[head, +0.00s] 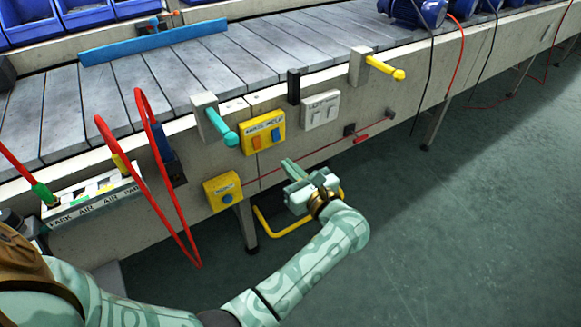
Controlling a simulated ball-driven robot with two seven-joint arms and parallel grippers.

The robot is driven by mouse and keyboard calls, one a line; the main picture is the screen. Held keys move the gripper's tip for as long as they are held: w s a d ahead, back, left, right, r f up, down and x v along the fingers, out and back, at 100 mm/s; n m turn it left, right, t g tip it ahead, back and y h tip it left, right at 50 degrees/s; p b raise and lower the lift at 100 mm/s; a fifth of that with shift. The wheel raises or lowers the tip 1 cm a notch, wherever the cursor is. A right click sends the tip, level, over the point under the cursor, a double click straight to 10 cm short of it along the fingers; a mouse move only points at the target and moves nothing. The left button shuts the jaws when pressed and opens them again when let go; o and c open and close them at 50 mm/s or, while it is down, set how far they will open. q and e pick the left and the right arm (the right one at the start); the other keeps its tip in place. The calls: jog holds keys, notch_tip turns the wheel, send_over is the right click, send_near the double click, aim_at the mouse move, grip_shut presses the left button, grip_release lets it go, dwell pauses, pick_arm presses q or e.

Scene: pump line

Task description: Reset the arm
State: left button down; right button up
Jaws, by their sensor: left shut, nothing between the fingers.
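My left gripper (291,170) is shut and empty. It hangs in front of the conveyor's side panel, its fingers pointing up and left. My left arm reaches in from the lower left and bends back at the elbow towards the panel. Above the gripper on the panel is a yellow box (263,132) with an orange and a blue switch. A teal-handled lever (222,130) is up and left of the gripper; a yellow-handled lever (384,68) is up and right. My right gripper is not in view.
A yellow button box (223,192) is left of the gripper, and a grey switch box (320,110) above it. A red hose loop (165,200) hangs at left. A yellow floor bar (272,228) is below. The slatted conveyor (210,65) runs behind; green floor (460,230) is clear at right.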

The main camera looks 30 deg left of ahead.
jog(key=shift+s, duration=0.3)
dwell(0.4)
